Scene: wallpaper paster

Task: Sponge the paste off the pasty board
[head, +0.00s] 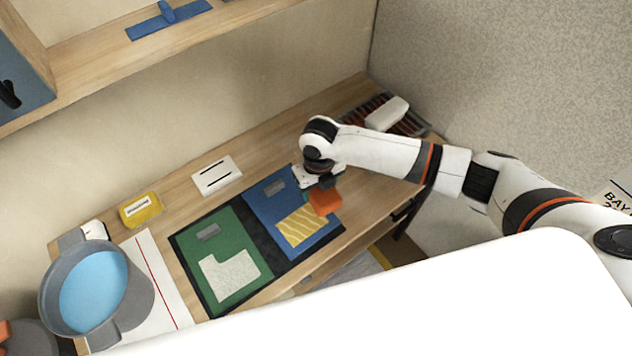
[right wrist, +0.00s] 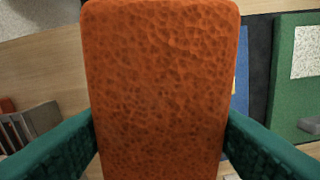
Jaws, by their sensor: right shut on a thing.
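My right gripper (head: 327,184) is shut on an orange sponge (head: 325,202). In the right wrist view the sponge (right wrist: 160,90) fills the middle between the two dark green fingers. The sponge is at the right edge of the blue board (head: 265,205), beside a yellow striped patch (head: 303,227); I cannot tell whether it touches the board. To the left lies a green board (head: 195,243) with a pale speckled patch (head: 231,275), which also shows in the right wrist view (right wrist: 306,52). I cannot tell which patch is paste. My left gripper is not in view.
A grey bucket (head: 137,290) of blue liquid stands at the left. A yellow block (head: 141,210) and a white slotted plate (head: 216,177) lie behind the boards. A dark slatted rack (head: 412,124) carries a white block (head: 387,113) at the back right. A shelf (head: 80,68) overhangs the back left.

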